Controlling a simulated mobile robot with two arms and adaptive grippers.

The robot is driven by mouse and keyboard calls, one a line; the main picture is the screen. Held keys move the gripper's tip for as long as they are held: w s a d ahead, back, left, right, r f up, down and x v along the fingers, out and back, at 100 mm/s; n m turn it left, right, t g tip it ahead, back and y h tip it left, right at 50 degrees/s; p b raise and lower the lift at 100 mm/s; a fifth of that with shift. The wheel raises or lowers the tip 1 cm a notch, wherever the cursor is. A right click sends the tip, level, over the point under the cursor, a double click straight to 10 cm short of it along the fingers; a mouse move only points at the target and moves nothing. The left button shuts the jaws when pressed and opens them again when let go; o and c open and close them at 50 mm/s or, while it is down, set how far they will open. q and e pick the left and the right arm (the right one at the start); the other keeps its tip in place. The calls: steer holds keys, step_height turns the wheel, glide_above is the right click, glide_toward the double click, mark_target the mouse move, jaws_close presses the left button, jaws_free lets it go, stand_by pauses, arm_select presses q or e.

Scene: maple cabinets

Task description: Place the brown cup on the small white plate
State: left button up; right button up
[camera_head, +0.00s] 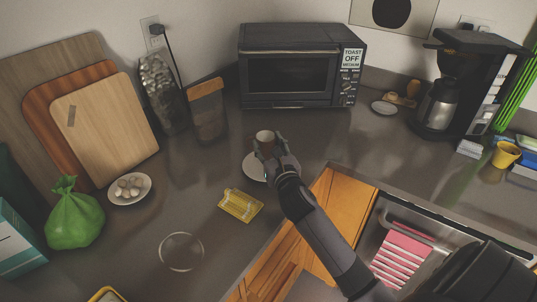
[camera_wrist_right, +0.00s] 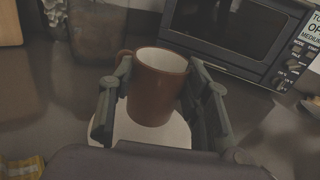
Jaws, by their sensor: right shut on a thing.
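The brown cup (camera_head: 265,138) is upright between the fingers of my right gripper (camera_head: 273,152), which is shut on it. In the right wrist view the cup (camera_wrist_right: 158,85) shows its pale inside, and its handle points left by the left finger. The small white plate (camera_head: 254,168) lies on the counter under the cup and gripper, partly hidden by them. In the right wrist view the plate (camera_wrist_right: 150,133) shows below the cup. I cannot tell whether the cup touches the plate. My left gripper is not in view.
A toaster oven (camera_head: 290,75) stands behind the cup. A yellow sponge holder (camera_head: 240,204) and a clear round dish (camera_head: 181,251) lie nearer. A plate of mushroom-like pieces (camera_head: 129,188) and a green bag (camera_head: 74,215) are at left. A coffee maker (camera_head: 450,90) stands at right.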

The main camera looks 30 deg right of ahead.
mark_target(269, 155)
step_height(269, 155, down, 3)
steer(key=shift+r, duration=0.1)
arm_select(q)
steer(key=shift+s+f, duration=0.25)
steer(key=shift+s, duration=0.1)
arm_select(e)
steer(key=shift+f+b, duration=0.3)
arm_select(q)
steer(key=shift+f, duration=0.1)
arm_select(e)
steer(key=o, duration=1.3)
steer(key=shift+r, duration=0.2)
steer(key=shift+s+f, duration=0.1)
steer(key=shift+s, duration=0.2)
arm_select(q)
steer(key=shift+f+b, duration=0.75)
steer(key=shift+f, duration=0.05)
arm_select(e)
steer(key=v, duration=1.1)
steer(key=shift+s+a, duration=0.1)
steer(key=shift+s, duration=0.1)
